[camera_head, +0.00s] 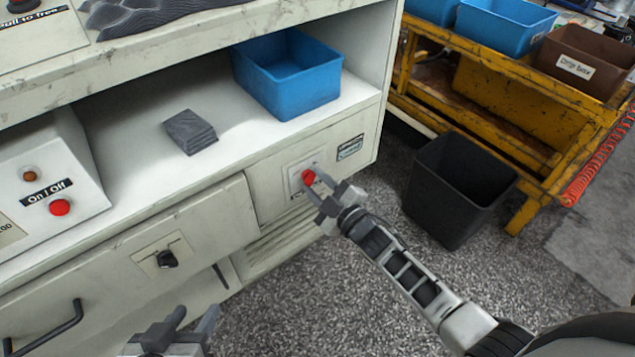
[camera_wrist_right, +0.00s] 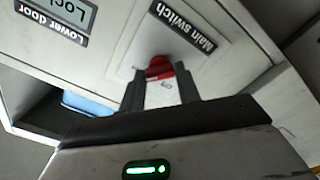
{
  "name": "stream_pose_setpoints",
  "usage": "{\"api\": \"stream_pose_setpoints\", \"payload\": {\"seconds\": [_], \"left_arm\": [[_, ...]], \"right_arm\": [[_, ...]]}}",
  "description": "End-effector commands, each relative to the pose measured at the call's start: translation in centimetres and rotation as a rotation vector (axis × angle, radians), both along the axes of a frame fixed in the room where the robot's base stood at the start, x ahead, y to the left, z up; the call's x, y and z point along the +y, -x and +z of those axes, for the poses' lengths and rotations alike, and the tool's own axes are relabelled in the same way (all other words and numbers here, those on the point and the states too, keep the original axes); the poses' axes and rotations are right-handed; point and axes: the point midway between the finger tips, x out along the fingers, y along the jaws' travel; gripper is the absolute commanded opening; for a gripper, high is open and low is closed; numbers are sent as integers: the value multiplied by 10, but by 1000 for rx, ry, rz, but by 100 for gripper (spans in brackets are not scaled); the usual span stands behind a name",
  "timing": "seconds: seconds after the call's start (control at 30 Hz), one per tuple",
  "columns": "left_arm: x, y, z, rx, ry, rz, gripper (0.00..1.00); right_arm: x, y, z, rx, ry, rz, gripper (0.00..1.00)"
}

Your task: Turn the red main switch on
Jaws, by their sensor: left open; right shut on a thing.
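The red main switch (camera_head: 308,177) is on a light plate on the front of the cabinet, below the shelf. My right gripper (camera_head: 316,184) is at the switch, its fingers on either side of the red knob. In the right wrist view the red knob (camera_wrist_right: 159,68) sits between the two dark fingertips (camera_wrist_right: 159,85), beside the "Main switch" label (camera_wrist_right: 182,28), which appears upside down. The gripper is shut on the knob, and the fingers partly hide it. My left gripper (camera_head: 186,325) is open and empty at the bottom of the head view, in front of the cabinet.
A control box with a red On/Off button (camera_head: 60,207) stands on the left of the shelf. A black knob (camera_head: 167,259) is on the cabinet front. A blue bin (camera_head: 287,75) and a grey block (camera_head: 189,131) are on the shelf. A black bin (camera_head: 458,187) stands on the floor.

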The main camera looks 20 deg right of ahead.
Motion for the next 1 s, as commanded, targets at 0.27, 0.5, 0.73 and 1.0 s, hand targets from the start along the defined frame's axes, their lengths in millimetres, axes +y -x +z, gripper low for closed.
{"api": "stream_pose_setpoints", "payload": {"seconds": [0.27, 0.5, 0.73, 1.0], "left_arm": [[0, -1, 3, -9, 0, 2, 44], [0, -1, 3, -10, 0, 2, 44], [0, -1, 3, -8, 0, 1, 44], [0, -1, 4, -7, 0, 1, 44]], "right_arm": [[-1, 1, -1, 15, -33, 0, 10], [-1, 1, -1, 15, -35, -1, 10], [-1, 1, -1, 15, -34, -1, 55], [-1, 2, 0, 13, -32, 0, 55]]}}
